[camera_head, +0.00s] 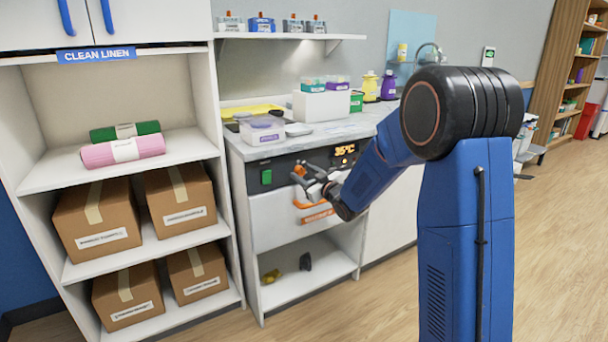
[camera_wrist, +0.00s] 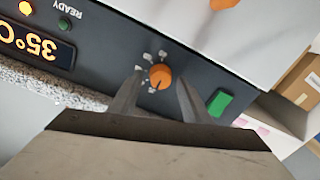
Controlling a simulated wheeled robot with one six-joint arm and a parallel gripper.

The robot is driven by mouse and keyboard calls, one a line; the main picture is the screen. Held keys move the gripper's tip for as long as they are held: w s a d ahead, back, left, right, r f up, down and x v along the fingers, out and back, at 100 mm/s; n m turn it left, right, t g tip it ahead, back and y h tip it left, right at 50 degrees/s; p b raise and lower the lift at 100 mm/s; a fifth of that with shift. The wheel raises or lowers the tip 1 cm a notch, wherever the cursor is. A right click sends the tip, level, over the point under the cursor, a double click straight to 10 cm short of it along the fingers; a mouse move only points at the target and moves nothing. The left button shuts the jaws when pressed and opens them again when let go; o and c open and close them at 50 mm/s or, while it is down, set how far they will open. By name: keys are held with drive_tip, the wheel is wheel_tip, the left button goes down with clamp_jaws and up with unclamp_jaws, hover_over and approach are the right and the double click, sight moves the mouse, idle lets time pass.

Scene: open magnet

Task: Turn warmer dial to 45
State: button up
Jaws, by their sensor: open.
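The orange warmer dial (camera_wrist: 160,76) sits on the dark control panel, with small white marks around it. In the head view the dial (camera_head: 299,170) shows just above my gripper. My gripper (camera_head: 312,183) is in front of the panel. In the wrist view my gripper (camera_wrist: 155,92) is open, with one finger on each side of the dial and gaps between them. Whether the fingertips touch the panel, I cannot tell. The display (camera_wrist: 35,45) reads 35°C; it also shows in the head view (camera_head: 345,150).
A green switch (camera_wrist: 220,102) is on the panel beside the dial. Below the panel is a white drawer (camera_head: 275,222) with an orange handle. A counter (camera_head: 345,130) with boxes and bottles lies above. Shelves with cartons (camera_head: 97,221) stand at left.

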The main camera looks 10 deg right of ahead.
drive_tip(key=c, duration=1.1)
drive_tip(key=shift+o, duration=0.2)
drive_tip(key=shift+m, duration=0.3)
drive_tip(key=m, duration=0.3)
drive_tip(key=shift+d+m, duration=0.1)
drive_tip(key=shift+m, duration=0.2)
drive_tip(key=m, duration=0.3)
drive_tip(key=shift+m, duration=0.4)
drive_tip(key=m, duration=0.4)
drive_tip(key=shift+d+f, duration=0.1)
drive_tip(key=shift+m+h, duration=0.3)
drive_tip(key=shift+m, duration=1.6)
drive_tip(key=shift+f+m, duration=0.1)
drive_tip(key=shift+m, duration=0.2)
